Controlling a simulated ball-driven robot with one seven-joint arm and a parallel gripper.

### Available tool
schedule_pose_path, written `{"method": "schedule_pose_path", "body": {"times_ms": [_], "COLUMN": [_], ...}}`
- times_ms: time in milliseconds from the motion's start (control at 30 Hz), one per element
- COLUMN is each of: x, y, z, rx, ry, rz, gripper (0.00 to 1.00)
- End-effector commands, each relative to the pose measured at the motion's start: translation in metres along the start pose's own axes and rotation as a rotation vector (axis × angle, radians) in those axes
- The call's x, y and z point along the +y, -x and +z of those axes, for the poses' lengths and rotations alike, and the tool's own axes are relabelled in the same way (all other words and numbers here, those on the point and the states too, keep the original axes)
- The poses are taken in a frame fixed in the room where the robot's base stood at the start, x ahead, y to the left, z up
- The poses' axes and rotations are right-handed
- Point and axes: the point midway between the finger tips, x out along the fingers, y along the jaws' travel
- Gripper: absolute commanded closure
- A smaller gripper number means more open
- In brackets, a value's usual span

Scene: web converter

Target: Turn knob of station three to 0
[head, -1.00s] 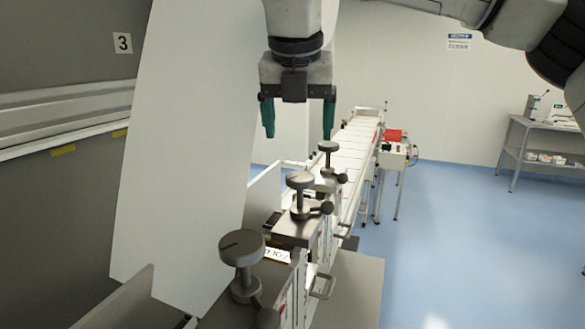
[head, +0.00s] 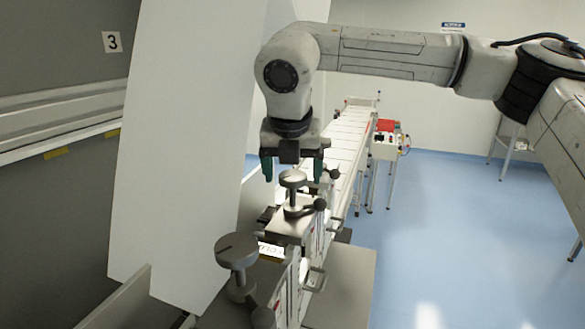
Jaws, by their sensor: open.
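The station marked by a "3" sign (head: 112,42) is at the left. A row of grey metal knobs stands along the machine. The nearest knob (head: 238,250) has a round top with a dark line across it. The middle knob (head: 293,179) has a round top and a small ball-ended lever beside it. A farther knob (head: 333,174) is partly hidden behind my gripper. My gripper (head: 292,178) points down with its two teal fingers apart, in line with the middle knob. Whether the fingers straddle it or are behind it is unclear. The knob readings are too small to read.
A large pale sheet (head: 178,150) slants down left of the knobs. A white conveyor (head: 345,145) runs to the back, with a control box (head: 385,145) beside it. Metal handles (head: 316,281) stick out on the machine's right side.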

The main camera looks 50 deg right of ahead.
Motion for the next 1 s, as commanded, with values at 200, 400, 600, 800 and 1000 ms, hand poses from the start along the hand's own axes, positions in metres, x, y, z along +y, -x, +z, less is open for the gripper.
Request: {"method": "schedule_pose_path", "body": {"times_ms": [200, 400, 600, 800, 1000], "x": [0.0000, 0.0000, 0.0001, 0.0001, -0.0003], "y": [0.0002, 0.0004, 0.0005, 0.0002, -0.0017], "z": [0.0000, 0.0001, 0.0001, 0.0000, -0.0003], "rx": [0.000, 0.000, 0.000, -0.001, -0.002], "ry": [0.000, 0.000, 0.000, 0.004, 0.045], "rz": [0.000, 0.000, 0.000, 0.002, 0.021], "gripper": [0.27, 0.47, 0.66, 0.72, 0.72]}}
